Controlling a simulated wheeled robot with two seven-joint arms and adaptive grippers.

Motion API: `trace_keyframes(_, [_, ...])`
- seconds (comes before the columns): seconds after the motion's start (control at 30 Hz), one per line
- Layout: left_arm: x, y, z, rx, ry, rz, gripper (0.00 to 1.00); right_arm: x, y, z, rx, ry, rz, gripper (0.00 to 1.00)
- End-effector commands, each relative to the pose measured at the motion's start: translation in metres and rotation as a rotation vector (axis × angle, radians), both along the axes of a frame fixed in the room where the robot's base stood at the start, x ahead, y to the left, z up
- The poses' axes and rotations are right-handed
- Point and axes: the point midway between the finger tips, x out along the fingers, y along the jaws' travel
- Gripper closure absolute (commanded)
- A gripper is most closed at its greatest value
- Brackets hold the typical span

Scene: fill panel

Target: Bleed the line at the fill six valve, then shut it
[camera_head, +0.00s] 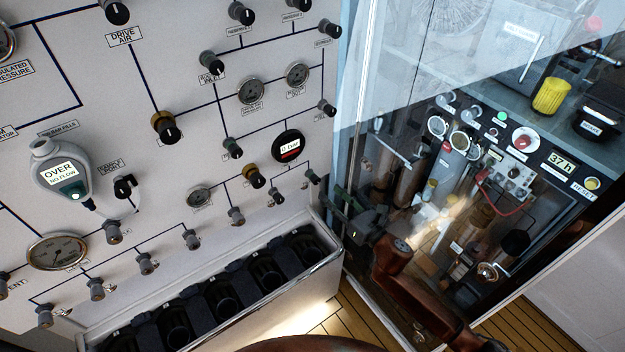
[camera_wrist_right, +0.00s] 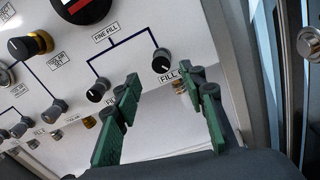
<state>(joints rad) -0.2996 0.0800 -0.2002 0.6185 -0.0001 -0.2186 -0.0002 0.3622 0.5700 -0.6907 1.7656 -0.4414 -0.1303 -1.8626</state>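In the head view, a row of small grey-and-black valve knobs runs along the lower panel above the black-lined trough. The rightmost knob (camera_head: 312,177) is at the panel's right edge, probably the fill six valve; its number cannot be read. In the right wrist view this black knob (camera_wrist_right: 162,62) has a white pointer, and a label starting "FILL" (camera_wrist_right: 169,76) is partly hidden by a finger. My right gripper (camera_head: 336,205) is open and empty, its green fingers (camera_wrist_right: 166,88) apart just short of the knob, not touching it. My left gripper is not in view.
A trough (camera_head: 120,322) runs below. A glass-fronted cabinet (camera_head: 470,150) stands close on the right. A handset (camera_head: 66,178) reads "OVER, NO FLOW".

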Motion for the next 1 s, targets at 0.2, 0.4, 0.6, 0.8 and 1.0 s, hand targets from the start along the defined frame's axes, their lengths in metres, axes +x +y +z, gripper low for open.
trace_keyframes(0.2, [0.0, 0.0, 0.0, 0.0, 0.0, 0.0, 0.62, 0.025, 0.021, 0.0, 0.004, 0.001, 0.001, 0.62])
trace_keyframes(0.4, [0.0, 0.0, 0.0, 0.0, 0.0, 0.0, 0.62, 0.047, 0.038, -0.001, 0.005, 0.002, 0.0, 0.62])
trace_keyframes(0.6, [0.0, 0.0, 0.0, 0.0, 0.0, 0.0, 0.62, 0.056, 0.045, -0.002, 0.003, 0.004, -0.001, 0.62])
trace_keyframes(0.8, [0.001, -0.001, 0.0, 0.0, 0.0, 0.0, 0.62, 0.057, 0.046, -0.002, 0.003, 0.004, -0.001, 0.62])
trace_keyframes(1.0, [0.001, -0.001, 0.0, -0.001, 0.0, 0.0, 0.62, 0.057, 0.045, -0.002, 0.003, 0.004, -0.001, 0.72])
